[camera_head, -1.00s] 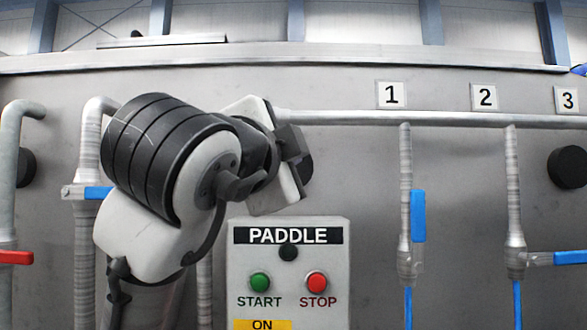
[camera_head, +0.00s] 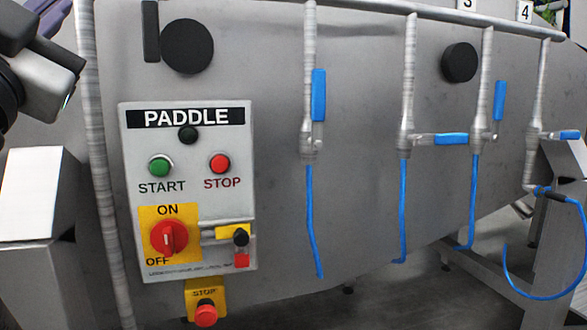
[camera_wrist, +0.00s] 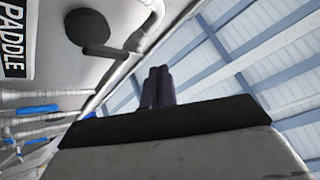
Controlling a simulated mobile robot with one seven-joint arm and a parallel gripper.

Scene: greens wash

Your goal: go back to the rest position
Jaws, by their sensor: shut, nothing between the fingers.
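My gripper (camera_wrist: 159,72) shows in the wrist view with its two dark fingers together and nothing between them. It points up past the top of the grey tank wall toward the roof. The PADDLE control box (camera_head: 187,190) stands to the right of my arm. A corner of its PADDLE label (camera_wrist: 14,40) shows at the left of the wrist view.
The box carries a green START button (camera_head: 160,165), a red STOP button (camera_head: 219,163) and a red rotary switch (camera_head: 168,237). Pipes with blue valve handles (camera_head: 319,95) and blue hoses (camera_head: 313,220) run along the tank to the right. Black round knobs (camera_head: 187,46) stick out of the wall.

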